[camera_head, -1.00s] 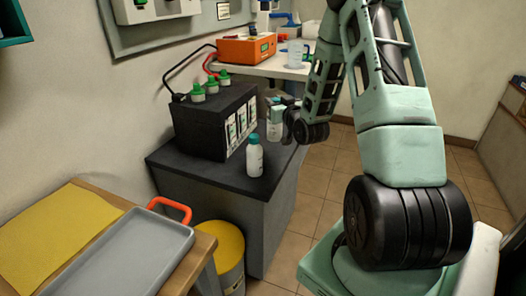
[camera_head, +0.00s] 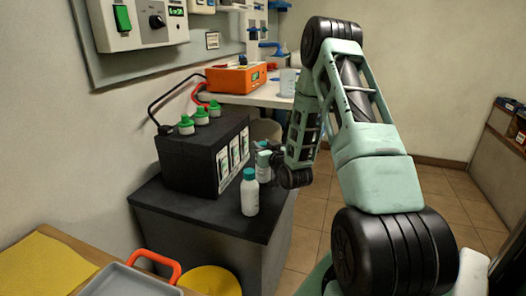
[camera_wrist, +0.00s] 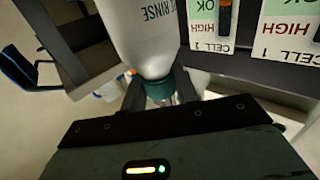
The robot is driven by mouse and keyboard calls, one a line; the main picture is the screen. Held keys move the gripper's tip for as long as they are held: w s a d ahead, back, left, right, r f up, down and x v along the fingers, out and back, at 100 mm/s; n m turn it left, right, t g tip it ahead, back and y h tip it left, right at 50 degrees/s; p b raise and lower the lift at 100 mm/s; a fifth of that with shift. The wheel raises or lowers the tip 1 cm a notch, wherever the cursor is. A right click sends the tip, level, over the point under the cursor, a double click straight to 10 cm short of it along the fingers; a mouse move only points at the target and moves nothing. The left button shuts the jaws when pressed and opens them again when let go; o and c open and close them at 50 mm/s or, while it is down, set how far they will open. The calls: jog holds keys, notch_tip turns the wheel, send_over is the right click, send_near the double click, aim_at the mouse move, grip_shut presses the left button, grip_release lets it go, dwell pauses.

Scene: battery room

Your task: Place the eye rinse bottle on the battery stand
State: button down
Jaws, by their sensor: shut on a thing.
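The eye rinse bottle is white with a teal cap and shows "RINSE" lettering in the wrist view (camera_wrist: 148,35). My gripper (camera_wrist: 155,80) is shut on it, with the cap towards the palm. In the head view the bottle (camera_head: 264,174) is partly hidden beside my gripper (camera_head: 268,158), to the right of the black battery. The battery stand (camera_head: 188,213) is a grey cabinet with a dark top. I cannot tell whether the held bottle touches that top. A similar white bottle with a teal cap (camera_head: 249,193) stands upright near the stand's front edge.
The black battery (camera_head: 190,165) with green caps fills the stand's rear left. An orange charger (camera_head: 236,78) sits on a white bench behind. A grey tray (camera_head: 128,282) with an orange handle and a yellow bin (camera_head: 211,280) are in front. Bare stand top lies left of the loose bottle.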

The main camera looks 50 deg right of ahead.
jog(key=shift+f, duration=0.5)
jog(key=shift+f, duration=0.2)
jog(key=c, duration=1.1)
grip_release()
jog(key=shift+r, duration=0.1)
